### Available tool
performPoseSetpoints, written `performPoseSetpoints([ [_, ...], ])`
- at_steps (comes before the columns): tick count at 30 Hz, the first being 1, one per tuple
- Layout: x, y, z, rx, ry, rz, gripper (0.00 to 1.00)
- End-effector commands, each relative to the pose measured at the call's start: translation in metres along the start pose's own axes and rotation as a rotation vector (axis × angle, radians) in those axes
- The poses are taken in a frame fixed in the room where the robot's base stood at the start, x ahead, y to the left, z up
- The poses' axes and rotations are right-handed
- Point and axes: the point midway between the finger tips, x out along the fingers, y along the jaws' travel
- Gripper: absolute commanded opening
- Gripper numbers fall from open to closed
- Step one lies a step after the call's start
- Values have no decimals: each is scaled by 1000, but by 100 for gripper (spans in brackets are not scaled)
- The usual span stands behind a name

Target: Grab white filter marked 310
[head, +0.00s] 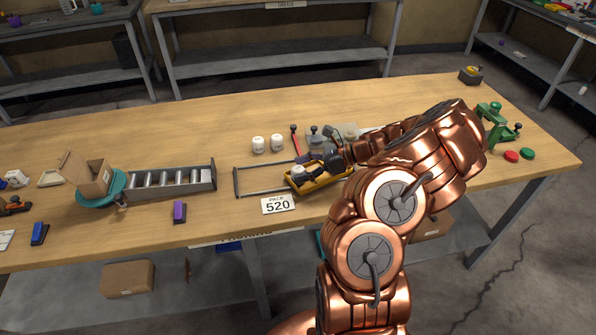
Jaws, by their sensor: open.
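Two white filters stand upright side by side on the wooden bench, a left one (258,144) and a right one (278,142). Any marking on them is too small to read. A yellow tray (318,184) lies in front of them and to the right, with a white round thing (298,173) and dark items in it. My gripper (312,168) is dark and hangs over the tray, open. It is to the right of the two filters and apart from them. My gripper hides part of the tray, and I cannot tell whether its fingers touch anything inside.
A metal slotted rack (171,183) and a cardboard box (93,178) on a teal turntable are left. A red-handled tool (295,138) stands behind the tray. A green press (492,122) is right. The bench's back is clear.

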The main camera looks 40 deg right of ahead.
Motion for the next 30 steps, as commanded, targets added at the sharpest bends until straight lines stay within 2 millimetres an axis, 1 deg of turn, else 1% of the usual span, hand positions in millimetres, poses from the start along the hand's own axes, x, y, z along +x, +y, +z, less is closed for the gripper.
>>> performPoseSetpoints([
  [1, 6, 0, 1, 0, 0, 1, 71],
  [3, 10, 0, 0, 0, 1, -1, 71],
  [9, 10, 0, -1, -1, 1, -1, 71],
  [10, 10, 0, -1, -1, 1, -1, 69],
  [27, 11, 0, -1, 0, 1, 0, 10],
  [29, 11, 0, -1, 0, 1, 0, 4],
  [30, 10, 0, -1, 0, 1, 0, 4],
])
